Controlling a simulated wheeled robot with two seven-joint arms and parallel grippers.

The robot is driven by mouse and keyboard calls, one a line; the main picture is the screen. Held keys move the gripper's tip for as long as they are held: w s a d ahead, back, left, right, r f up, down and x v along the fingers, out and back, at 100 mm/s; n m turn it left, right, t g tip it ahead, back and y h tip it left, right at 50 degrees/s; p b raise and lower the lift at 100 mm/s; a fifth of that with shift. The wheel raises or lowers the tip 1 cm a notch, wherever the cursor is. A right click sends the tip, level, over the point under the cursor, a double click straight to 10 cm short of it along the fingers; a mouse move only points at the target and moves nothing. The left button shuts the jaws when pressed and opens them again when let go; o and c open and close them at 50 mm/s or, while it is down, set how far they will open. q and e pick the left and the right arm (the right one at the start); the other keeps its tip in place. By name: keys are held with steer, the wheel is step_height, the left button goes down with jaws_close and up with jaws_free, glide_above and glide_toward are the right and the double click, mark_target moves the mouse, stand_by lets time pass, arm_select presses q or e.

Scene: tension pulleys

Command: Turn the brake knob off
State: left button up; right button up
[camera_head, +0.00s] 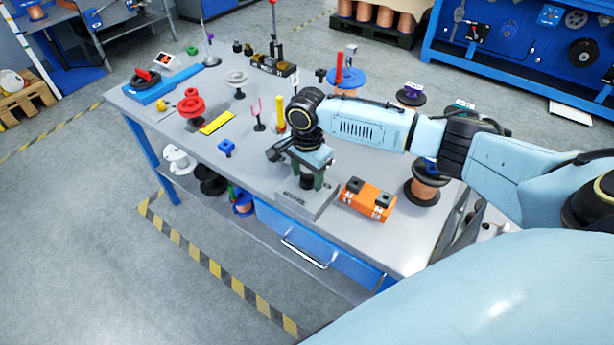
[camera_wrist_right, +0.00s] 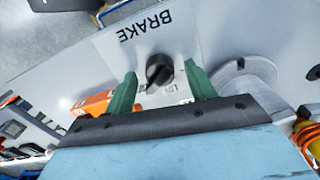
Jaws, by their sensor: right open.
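The brake knob (camera_wrist_right: 158,70) is black and round with a raised ridge. It sits on a pale grey plate (camera_wrist_right: 190,35) lettered BRAKE, upside down in the right wrist view. My right gripper (camera_wrist_right: 160,73) is open, with one green finger on each side of the knob and visible gaps between. In the head view the right gripper (camera_head: 305,180) points down over the grey brake box (camera_head: 312,207) at the table's front edge, and the dark knob (camera_head: 307,182) shows between its fingers. Smaller lettering below the knob is partly hidden. My left gripper is not in view.
An orange block (camera_head: 368,199) stands just right of the brake box, and a copper spool (camera_head: 427,182) farther right. A blue part (camera_head: 226,148) and a pink fork (camera_head: 257,113) stand to the left. Red and white pulleys stand farther back.

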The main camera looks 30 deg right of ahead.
steer(key=shift+f, duration=0.15)
steer(key=shift+c, duration=0.3)
steer(key=c, duration=0.9)
